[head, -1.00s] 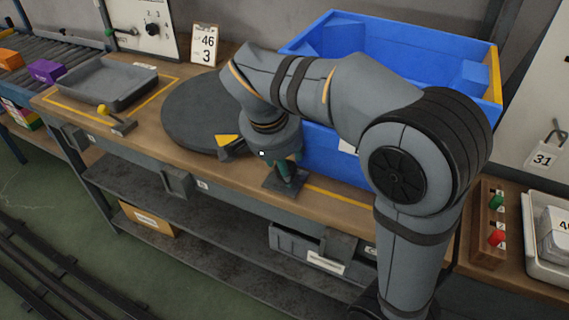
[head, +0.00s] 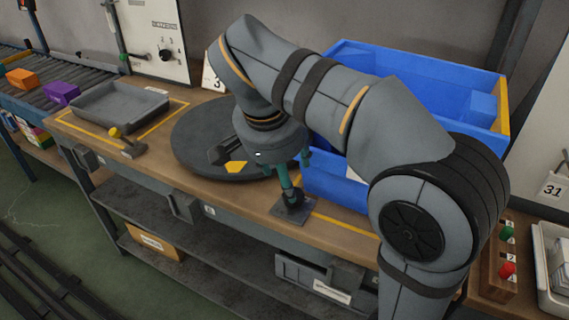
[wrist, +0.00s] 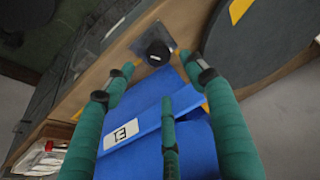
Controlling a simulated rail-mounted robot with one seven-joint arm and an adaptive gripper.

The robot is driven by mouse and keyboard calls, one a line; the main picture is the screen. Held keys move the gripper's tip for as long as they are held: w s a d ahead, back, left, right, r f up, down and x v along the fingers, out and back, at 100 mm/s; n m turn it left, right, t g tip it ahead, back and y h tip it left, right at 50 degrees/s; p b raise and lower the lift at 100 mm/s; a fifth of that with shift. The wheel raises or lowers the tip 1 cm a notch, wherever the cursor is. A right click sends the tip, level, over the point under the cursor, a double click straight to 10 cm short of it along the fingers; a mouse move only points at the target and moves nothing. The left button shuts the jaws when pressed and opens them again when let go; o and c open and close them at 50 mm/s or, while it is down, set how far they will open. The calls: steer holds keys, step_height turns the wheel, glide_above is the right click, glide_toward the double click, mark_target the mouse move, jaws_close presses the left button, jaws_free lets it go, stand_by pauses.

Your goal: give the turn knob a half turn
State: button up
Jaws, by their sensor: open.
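The black turn knob (head: 293,198) stands on a small dark plate (head: 284,211) at the bench's front edge, in front of the blue bin. In the wrist view the round knob (wrist: 155,52) sits just beyond and between my fingertips. My gripper (head: 291,180) has teal fingers, pointing down over the knob in the head view. In the wrist view my gripper (wrist: 152,82) is open, its fingers spread, with nothing between them. A finger partly covers the knob in the head view, and whether it touches is not clear.
The blue bin (head: 335,186) stands close behind the knob. A dark round turntable (head: 190,140) with a yellow mark lies left of it. A grey tray (head: 120,104) and a yellow-knobbed lever (head: 116,132) are further left. A wall panel (head: 150,40) carries another black dial.

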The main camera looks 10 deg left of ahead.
steer(key=shift+v, duration=1.6)
